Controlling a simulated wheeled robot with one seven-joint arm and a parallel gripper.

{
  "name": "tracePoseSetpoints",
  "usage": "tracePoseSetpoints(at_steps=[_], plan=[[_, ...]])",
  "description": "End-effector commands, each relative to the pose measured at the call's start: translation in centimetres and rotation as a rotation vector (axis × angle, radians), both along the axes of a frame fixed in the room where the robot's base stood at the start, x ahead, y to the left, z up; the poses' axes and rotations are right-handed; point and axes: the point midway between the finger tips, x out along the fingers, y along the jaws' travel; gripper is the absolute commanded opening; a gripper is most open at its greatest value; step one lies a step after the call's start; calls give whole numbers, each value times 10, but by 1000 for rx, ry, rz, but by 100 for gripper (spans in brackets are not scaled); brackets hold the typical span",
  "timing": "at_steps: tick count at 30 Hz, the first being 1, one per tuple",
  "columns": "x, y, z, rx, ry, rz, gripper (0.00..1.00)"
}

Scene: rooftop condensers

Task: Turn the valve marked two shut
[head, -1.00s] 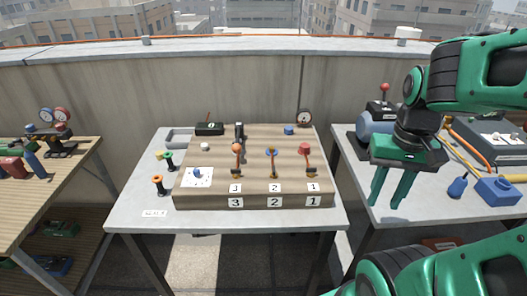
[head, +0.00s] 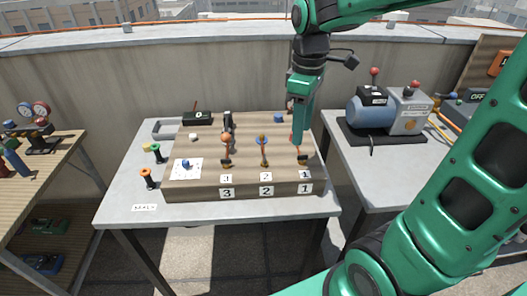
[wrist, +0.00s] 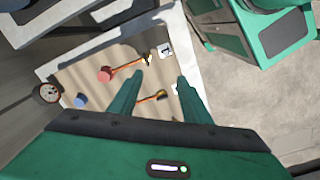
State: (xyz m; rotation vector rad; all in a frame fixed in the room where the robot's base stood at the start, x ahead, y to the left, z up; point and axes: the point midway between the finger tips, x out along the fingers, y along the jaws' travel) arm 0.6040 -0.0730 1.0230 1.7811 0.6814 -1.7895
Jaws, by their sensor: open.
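The valve marked two (head: 263,148) stands in the middle of three on the wooden board, its lever running from a blue top down toward the 2 label (head: 266,190). In the wrist view my fingertips (wrist: 160,78) point down at the board. Part of the valve marked two's orange lever (wrist: 155,97) shows between the fingers; its blue top is hidden there. I cannot tell the exact height above it.
The valve marked one shows its red knob (wrist: 105,74) in the wrist view. The valve marked three (head: 226,139) stands to the left. A blue cap (head: 277,118) and a black box (head: 198,118) sit at the back. A blue pump (head: 370,112) stands on the right table.

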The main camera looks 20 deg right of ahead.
Motion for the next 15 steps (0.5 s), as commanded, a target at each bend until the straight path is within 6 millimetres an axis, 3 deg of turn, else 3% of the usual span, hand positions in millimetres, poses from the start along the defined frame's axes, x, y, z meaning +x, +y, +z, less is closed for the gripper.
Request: tracePoseSetpoints(at_steps=[3, 6, 11, 15], plan=[[34, 42, 3, 6, 5, 285, 44], [49, 64, 3, 10, 6, 434, 44], [57, 77, -1, 14, 6, 524, 44], [56, 75, -18, 14, 9, 523, 44]])
